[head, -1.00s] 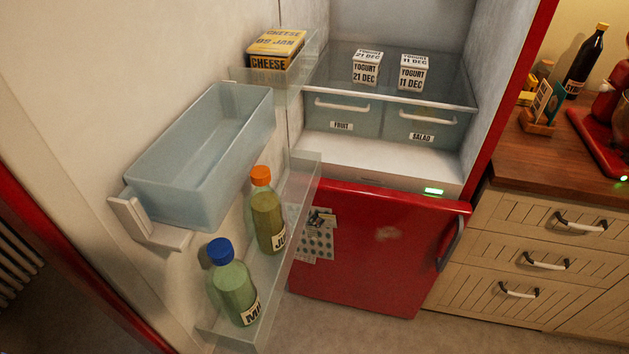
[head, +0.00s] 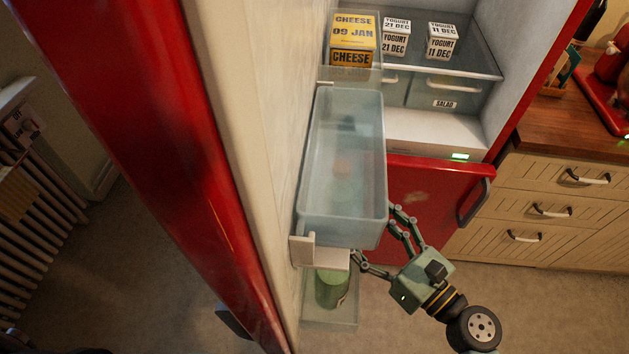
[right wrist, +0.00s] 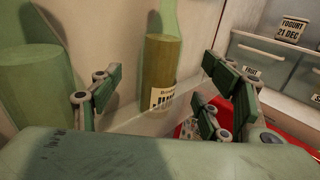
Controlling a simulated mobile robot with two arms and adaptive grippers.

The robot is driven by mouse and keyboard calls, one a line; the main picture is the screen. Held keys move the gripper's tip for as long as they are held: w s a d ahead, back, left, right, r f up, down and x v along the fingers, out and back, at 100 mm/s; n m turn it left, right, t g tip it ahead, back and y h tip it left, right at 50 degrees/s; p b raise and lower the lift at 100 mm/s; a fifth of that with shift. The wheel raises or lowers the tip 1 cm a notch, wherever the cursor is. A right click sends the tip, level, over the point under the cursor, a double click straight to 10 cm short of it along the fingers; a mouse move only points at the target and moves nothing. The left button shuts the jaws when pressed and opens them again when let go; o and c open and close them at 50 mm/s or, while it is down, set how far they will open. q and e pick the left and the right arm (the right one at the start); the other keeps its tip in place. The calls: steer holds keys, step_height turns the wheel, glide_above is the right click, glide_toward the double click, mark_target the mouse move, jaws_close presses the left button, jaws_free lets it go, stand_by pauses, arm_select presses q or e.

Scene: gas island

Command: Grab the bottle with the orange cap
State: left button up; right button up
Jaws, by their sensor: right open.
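The orange-capped bottle (head: 342,168) shows only as a blur through the clear door bin in the head view. In the right wrist view its yellow-green body (right wrist: 161,62) stands upright with a white label; its cap is out of frame. My right gripper (head: 376,238) is open beside the lower door shelf. In the right wrist view its fingers (right wrist: 162,75) are spread left and right of the bottle, which stands beyond them, apparently untouched. My left gripper is not in view.
A green bottle (head: 332,290) stands nearer on the same door shelf and shows at left in the wrist view (right wrist: 35,85). The clear bin (head: 312,200) hangs above. A red lower door (head: 425,200) is close to the gripper.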

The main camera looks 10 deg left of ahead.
steer(key=shift+w+a+r+p, duration=0.35)
steer(key=shift+w+a, duration=0.2)
steer(key=r+p+x, duration=0.1)
steer(key=p+x, duration=0.2)
steer(key=x, duration=0.3)
steer(key=c, duration=1.5)
steer(key=shift+c, duration=1.2)
arm_select(q)
steer(key=shift+g, duration=0.3)
steer(key=s+r, duration=0.1)
steer(key=r, duration=0.1)
steer(key=s+r, duration=0.1)
steer(key=s, duration=0.1)
steer(key=shift+a+r, duration=0.2)
steer(key=shift+r, duration=0.2)
arm_select(e)
steer(key=shift+r, duration=0.15)
jaws_close()
